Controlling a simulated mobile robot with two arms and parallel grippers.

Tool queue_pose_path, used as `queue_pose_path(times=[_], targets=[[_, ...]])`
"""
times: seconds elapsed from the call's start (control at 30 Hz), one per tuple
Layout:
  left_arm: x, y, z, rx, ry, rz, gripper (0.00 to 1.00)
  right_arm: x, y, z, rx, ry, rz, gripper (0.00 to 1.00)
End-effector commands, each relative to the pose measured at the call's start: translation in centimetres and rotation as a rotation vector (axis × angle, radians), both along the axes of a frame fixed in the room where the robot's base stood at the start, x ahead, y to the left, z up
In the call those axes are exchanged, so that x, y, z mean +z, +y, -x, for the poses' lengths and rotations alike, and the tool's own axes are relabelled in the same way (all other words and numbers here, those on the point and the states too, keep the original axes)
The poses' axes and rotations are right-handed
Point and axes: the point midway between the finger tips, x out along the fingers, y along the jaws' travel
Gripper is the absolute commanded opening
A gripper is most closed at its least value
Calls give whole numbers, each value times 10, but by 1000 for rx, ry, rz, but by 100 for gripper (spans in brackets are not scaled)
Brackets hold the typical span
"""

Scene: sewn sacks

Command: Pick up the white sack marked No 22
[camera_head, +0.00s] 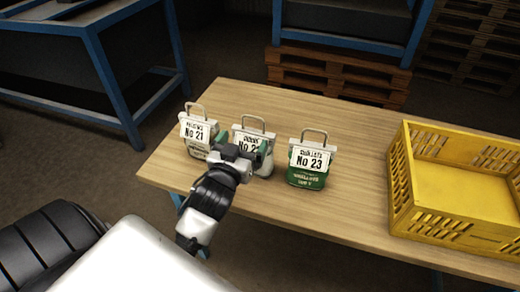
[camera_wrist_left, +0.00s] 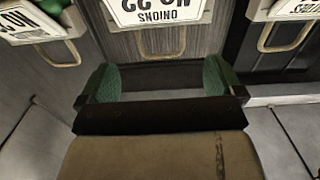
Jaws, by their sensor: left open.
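The white sack marked No 22 (camera_head: 267,164) stands upright on the table, the middle one of three sacks in a row. Its white label and grey top handle (camera_head: 254,119) show in the head view, and my gripper hides part of its front. In the left wrist view its label (camera_wrist_left: 158,9) reads "ONIONS" and No 22 upside down, with the handle below it. My left gripper (camera_head: 245,146) is open at this sack, its green finger pads spread. In the left wrist view the space between the fingers (camera_wrist_left: 162,82) is empty. My right gripper is not in view.
Sack No 21 (camera_head: 197,142) stands close on the left and green sack No 23 (camera_head: 307,173) on the right. A yellow crate (camera_head: 403,196) sits on the right of the wooden table (camera_head: 352,165). The tabletop behind the sacks is clear.

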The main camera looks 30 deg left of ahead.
Motion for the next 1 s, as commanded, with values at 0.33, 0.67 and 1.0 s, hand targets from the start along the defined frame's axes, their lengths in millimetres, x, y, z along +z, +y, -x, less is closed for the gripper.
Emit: queue_pose_path(times=[0.33, 0.67, 1.0], targets=[[3, 8, -35, -2, 2, -2, 96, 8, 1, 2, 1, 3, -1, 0], [3, 18, -73, -1, 3, 2, 96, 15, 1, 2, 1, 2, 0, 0], [2, 18, -74, -1, 4, 2, 78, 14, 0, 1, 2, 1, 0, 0]])
